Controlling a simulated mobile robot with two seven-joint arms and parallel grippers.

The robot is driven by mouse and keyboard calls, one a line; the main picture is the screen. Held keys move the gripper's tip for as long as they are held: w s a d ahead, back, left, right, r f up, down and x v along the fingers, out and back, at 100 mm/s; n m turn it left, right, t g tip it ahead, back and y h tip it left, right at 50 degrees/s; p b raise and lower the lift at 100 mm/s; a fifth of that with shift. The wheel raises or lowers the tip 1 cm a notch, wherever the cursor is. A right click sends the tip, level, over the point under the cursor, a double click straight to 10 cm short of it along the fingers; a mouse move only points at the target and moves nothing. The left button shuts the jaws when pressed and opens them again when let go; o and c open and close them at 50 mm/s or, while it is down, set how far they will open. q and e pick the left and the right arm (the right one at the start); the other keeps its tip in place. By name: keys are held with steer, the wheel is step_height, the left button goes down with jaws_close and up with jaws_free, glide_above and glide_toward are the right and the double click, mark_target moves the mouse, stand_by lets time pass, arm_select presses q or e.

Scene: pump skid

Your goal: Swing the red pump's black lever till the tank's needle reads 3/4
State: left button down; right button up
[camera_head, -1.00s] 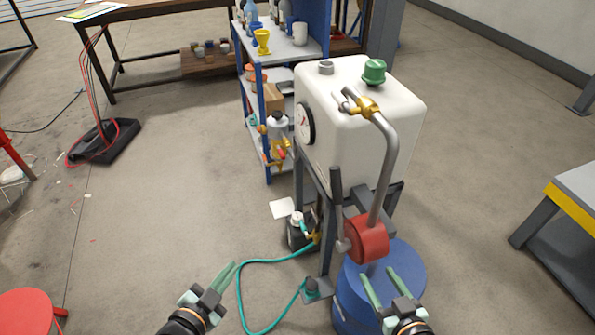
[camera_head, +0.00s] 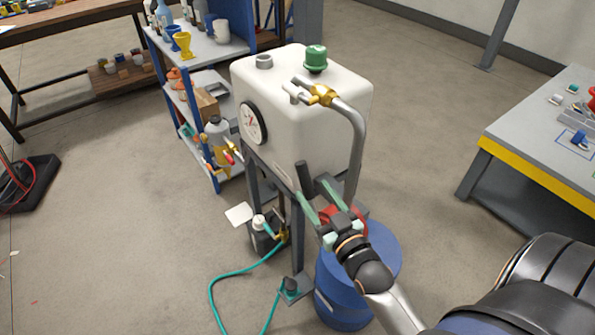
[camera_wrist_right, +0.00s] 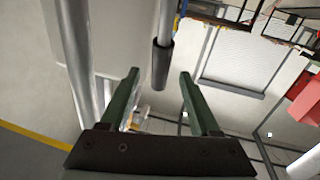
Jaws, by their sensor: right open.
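The white tank (camera_head: 350,95) stands on a grey frame, with a round gauge (camera_head: 253,122) on its left face; the needle is too small to read surely. The red pump (camera_head: 355,218) sits below it on a blue drum, partly hidden behind my right gripper (camera_head: 310,187). The black lever (camera_head: 304,174) stands up with its grip near my right fingertips. In the right wrist view the lever's dark grip (camera_wrist_right: 162,62) shows between the fingers of my open right gripper (camera_wrist_right: 159,72), with gaps on both sides. My left gripper is out of view.
A grey pipe (camera_head: 357,150) rises from the pump to a brass fitting on the tank. The blue drum (camera_head: 325,285) and a teal hose (camera_head: 213,295) are below. A blue-framed shelf (camera_head: 188,110) stands behind left; a yellow-edged table (camera_head: 500,130) stands right.

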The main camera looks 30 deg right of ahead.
mark_target(299, 172)
steer(key=w, duration=0.8)
steer(key=shift+d, duration=0.4)
jaws_close()
stand_by(0.9)
